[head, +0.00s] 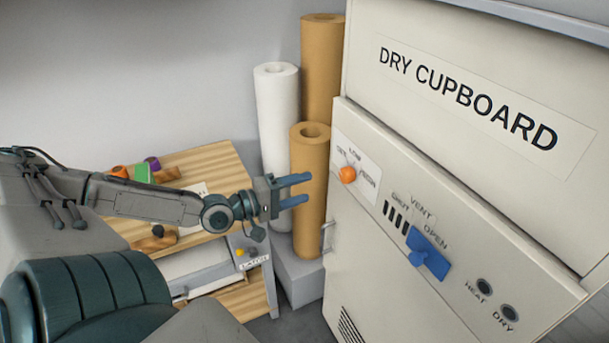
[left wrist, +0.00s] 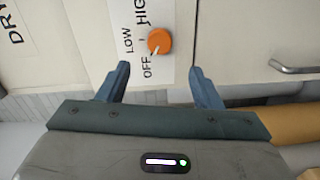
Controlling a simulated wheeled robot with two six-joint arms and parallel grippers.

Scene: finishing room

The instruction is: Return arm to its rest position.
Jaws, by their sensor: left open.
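My left gripper (head: 294,190) is open and empty in the head view, left of the dry cupboard (head: 480,160). Its two blue fingers point right, toward the cupboard's control panel. In the left wrist view the open fingers (left wrist: 160,88) show with the orange knob (left wrist: 160,41) beyond the gap between them. The knob also shows in the head view (head: 348,174). The fingers are apart from the knob. Its pale pointer mark is toward the OFF side in the left wrist view. My right gripper is not in view.
Below the panel's VENT label is a blue handle (head: 428,254). Brown rolls (head: 310,190) and a white roll (head: 276,120) stand behind my gripper. A wooden bench (head: 215,165) with small coloured items is beneath my left arm. A cupboard door handle (head: 327,237) sticks out near the gripper.

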